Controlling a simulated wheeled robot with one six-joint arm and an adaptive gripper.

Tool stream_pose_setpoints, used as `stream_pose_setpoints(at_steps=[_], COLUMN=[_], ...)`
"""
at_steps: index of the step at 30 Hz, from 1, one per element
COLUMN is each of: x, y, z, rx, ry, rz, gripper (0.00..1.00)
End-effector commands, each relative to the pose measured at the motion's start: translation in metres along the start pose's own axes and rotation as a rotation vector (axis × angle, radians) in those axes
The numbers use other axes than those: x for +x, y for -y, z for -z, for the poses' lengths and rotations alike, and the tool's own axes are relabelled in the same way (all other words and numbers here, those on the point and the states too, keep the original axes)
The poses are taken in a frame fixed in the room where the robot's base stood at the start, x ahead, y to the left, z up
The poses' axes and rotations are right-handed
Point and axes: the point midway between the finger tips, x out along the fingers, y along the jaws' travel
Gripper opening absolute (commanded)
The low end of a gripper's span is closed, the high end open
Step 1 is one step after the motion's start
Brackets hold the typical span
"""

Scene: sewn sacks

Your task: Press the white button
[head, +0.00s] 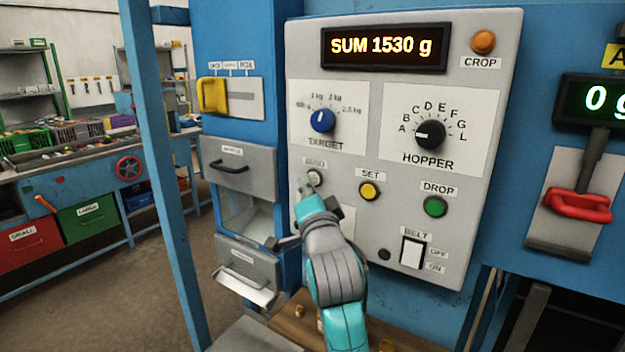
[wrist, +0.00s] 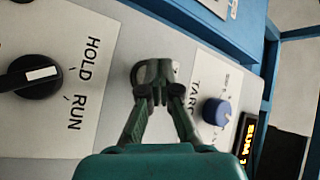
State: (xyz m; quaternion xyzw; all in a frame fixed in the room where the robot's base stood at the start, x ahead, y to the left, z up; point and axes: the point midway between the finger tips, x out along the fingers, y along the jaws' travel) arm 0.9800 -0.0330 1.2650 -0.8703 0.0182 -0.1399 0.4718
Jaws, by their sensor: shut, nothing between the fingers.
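The white button (head: 315,178) sits on the grey control panel under a small label that seems to read ZERO. My gripper (head: 305,186) is shut and empty, its fingertips right at the button and partly covering it. In the wrist view the closed fingertips (wrist: 158,92) are in front of the button, and a pale bit of it (wrist: 176,70) shows beside them. I cannot tell whether the tips touch the button or whether it is pushed in.
The panel also has a yellow SET button (head: 369,191), a green DROP button (head: 435,206), a blue TARGET knob (head: 322,121) and a black HOPPER knob (head: 430,134). The display (head: 384,47) reads SUM 1530 g. A grey drawer (head: 238,168) is to the left.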

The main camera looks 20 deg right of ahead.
Motion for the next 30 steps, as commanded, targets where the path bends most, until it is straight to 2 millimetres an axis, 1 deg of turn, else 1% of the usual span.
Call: stream_pose_setpoints(at_steps=[30], x=[0.006], y=[-0.0043], z=[0.0043], rx=[0.0], ry=[0.0], rz=[0.0], gripper=[0.0])
